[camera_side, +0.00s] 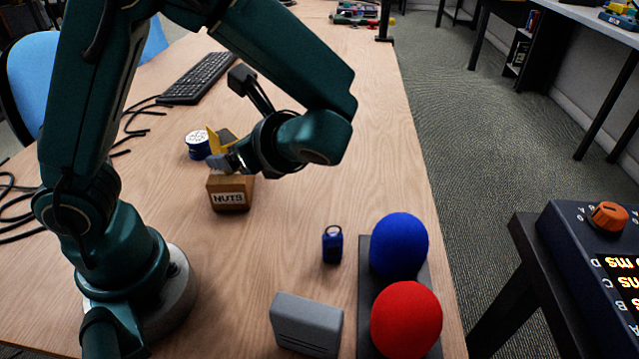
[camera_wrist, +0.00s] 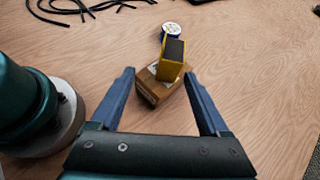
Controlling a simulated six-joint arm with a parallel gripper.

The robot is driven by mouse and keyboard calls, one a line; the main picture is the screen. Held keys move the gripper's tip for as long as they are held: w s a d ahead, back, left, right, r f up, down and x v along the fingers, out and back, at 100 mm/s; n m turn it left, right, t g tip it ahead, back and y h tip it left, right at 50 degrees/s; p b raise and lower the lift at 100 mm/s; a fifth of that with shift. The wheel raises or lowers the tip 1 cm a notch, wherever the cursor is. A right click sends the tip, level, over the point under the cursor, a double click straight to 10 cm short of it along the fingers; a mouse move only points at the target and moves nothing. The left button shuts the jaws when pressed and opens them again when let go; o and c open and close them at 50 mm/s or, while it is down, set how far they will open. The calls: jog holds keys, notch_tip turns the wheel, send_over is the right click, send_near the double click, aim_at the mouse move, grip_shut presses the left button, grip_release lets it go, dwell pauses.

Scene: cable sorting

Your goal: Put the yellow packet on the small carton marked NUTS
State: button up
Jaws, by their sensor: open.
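The small brown carton marked NUTS (camera_side: 230,193) stands on the wooden table, and it also shows in the wrist view (camera_wrist: 150,90). The yellow packet (camera_side: 213,141), with a dark face, is at the top of the carton. In the wrist view the packet (camera_wrist: 166,71) stands up on the carton's top and looks slightly tilted. My gripper (camera_side: 221,151) is open at the packet's height. In the wrist view its two fingers (camera_wrist: 160,74) are spread wide, with clear gaps to the packet and carton between them. My gripper partly hides the packet in the side view.
A round blue-and-white tin (camera_side: 198,146) stands behind the carton. Black cables (camera_side: 130,125) and a keyboard (camera_side: 196,78) lie farther back. A small blue padlock-like item (camera_side: 332,244), a grey box (camera_side: 306,323), and blue (camera_side: 398,244) and red (camera_side: 406,318) balls are at the front right.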

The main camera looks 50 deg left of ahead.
jog(key=s+d+r+n+t+h, duration=0.3)
jog(key=d+n+t+h, duration=0.3)
jog(key=n+h, duration=0.6)
jog(key=s+d+n, duration=0.1)
jog(key=d+n, duration=0.1)
jog(key=n, duration=0.2)
jog(key=shift+s+r, duration=0.15)
